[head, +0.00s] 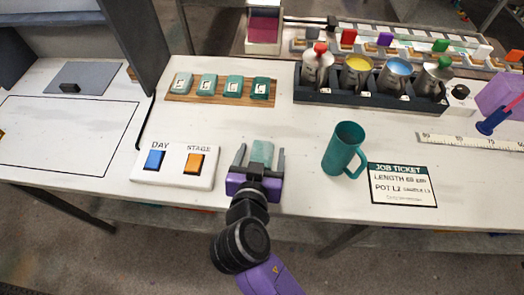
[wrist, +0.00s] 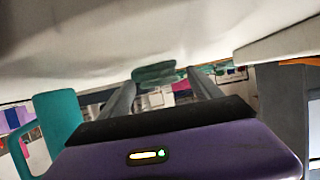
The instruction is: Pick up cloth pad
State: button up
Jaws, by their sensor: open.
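A teal cloth pad (head: 262,152) lies on the white table near its front edge. My gripper (head: 261,157) is open, with one grey finger on each side of the pad. In the wrist view, the pad (wrist: 155,73) shows between and just beyond the fingertips (wrist: 160,80), against the pale table surface. I cannot tell whether either finger touches it. The pad's near end is partly hidden by my gripper in the head view.
A white panel (head: 176,168) with blue and orange buttons stands close left. A teal mug (head: 340,150) stands to the right, beside a job ticket (head: 403,184). A wooden board (head: 218,101) of teal swatches and a dark rack (head: 370,99) of jugs lie behind.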

jog(key=shift+w+f, duration=0.15)
jog(key=shift+w, duration=0.25)
jog(key=c, duration=1.4)
